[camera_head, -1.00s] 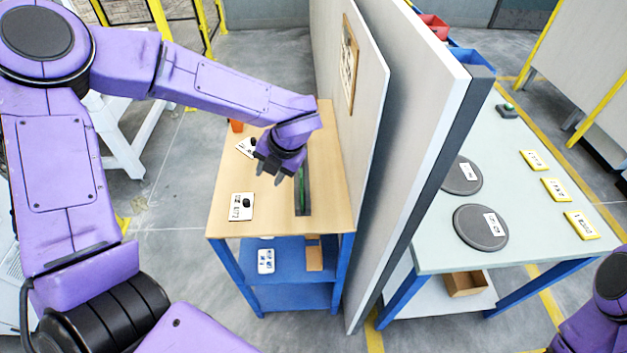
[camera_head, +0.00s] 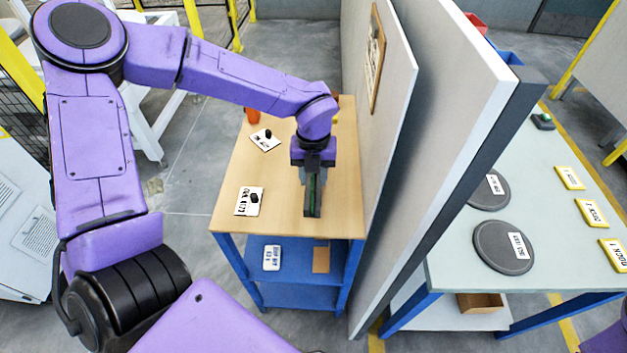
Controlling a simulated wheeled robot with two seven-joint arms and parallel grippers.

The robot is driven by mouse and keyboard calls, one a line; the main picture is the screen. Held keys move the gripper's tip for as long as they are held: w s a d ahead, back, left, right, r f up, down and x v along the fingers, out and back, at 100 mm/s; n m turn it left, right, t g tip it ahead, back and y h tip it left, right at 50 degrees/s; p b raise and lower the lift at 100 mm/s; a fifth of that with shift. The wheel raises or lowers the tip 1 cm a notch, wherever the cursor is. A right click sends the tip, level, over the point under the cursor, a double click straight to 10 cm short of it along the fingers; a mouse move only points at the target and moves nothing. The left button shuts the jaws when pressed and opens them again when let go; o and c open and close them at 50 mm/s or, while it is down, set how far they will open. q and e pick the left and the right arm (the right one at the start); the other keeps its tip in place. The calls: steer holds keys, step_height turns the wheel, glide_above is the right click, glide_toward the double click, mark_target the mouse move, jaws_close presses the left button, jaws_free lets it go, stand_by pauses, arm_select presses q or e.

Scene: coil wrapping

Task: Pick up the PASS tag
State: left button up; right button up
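Two white tags with black knobs lie on the wooden table top: a far tag (camera_head: 262,145) and a near tag (camera_head: 245,208). Their print is too small to read, so I cannot tell which one says PASS. My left gripper (camera_head: 314,182) points down to the right of both tags, apart from them. Its fingers look spread, one on each side of a dark holder with a green strip (camera_head: 312,205), and I see no tag between them. The gripper hides the far part of this holder. My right gripper is out of view.
A tall grey partition (camera_head: 440,130) stands close to the right of the wooden table (camera_head: 285,222). Beyond it, a pale table (camera_head: 450,265) bears dark discs (camera_head: 503,246) and yellow-edged labels (camera_head: 592,213). An orange item (camera_head: 252,116) stands at the wooden table's far left.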

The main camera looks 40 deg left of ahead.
arm_select(q)
steer(key=shift+s+f, duration=0.1)
steer(key=shift+f, duration=0.1)
jaws_close()
